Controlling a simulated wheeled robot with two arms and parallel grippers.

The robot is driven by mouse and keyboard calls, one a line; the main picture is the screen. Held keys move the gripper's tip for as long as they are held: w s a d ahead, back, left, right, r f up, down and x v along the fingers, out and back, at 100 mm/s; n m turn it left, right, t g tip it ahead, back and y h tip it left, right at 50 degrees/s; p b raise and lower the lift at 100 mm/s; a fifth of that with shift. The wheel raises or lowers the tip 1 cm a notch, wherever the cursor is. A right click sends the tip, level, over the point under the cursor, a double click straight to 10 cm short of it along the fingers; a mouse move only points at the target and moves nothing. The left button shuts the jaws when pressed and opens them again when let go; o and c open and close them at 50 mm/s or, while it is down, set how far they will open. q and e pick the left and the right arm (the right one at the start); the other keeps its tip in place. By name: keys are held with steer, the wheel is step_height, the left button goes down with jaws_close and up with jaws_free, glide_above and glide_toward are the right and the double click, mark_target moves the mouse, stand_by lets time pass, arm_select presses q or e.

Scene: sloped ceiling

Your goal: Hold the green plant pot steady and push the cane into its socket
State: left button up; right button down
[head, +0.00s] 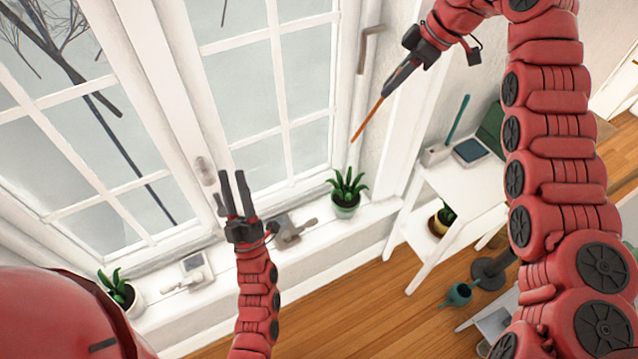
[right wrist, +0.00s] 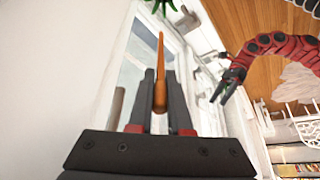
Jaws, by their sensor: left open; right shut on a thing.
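The green plant pot (head: 345,211) stands upright on the white windowsill, with a spiky plant in it. In the right wrist view only the plant's leaves (right wrist: 163,4) show at the top edge. My right gripper (head: 387,91) is shut on the orange-brown cane (head: 367,122), which slants down toward the plant, its tip above and apart from the leaves. The cane (right wrist: 160,60) also points at the plant in the right wrist view. My left gripper (head: 233,186) is open and empty, left of the pot and apart from it. The socket is not visible.
A grey fitting with a handle (head: 291,230) lies on the sill between my left gripper and the pot. Another potted plant (head: 117,292) stands at the sill's left end. A white shelf unit (head: 462,188) stands right of the sill. A window handle (head: 367,45) juts out above.

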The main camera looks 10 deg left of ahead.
arm_select(q)
steer(key=w+f+n+g+h, duration=0.2)
steer(key=w+f+n, duration=0.1)
steer(key=w+f, duration=0.1)
steer(key=w+d+f+n+g+h, duration=0.1)
steer(key=w+f+n+g+h, duration=0.1)
steer(key=w+f+n, duration=0.2)
steer(key=w+f+n+g+h, duration=0.2)
steer(key=w+f+n+g, duration=0.1)
steer(key=w+f, duration=0.2)
steer(key=shift+w+d+f, duration=0.15)
steer(key=shift+w+f, duration=0.05)
steer(key=shift+f, duration=0.3)
steer(key=shift+w+d+f, duration=0.1)
steer(key=shift+w+f, duration=0.1)
steer(key=shift+f, duration=0.25)
steer(key=g+h, duration=1.1)
steer(key=h, duration=0.6)
glide_toward(344, 190)
steer(key=x, duration=1)
steer(key=shift+w, duration=0.1)
steer(key=shift+w+d+f, duration=0.25)
steer(key=shift+d+f, duration=0.05)
steer(key=shift+d, duration=0.1)
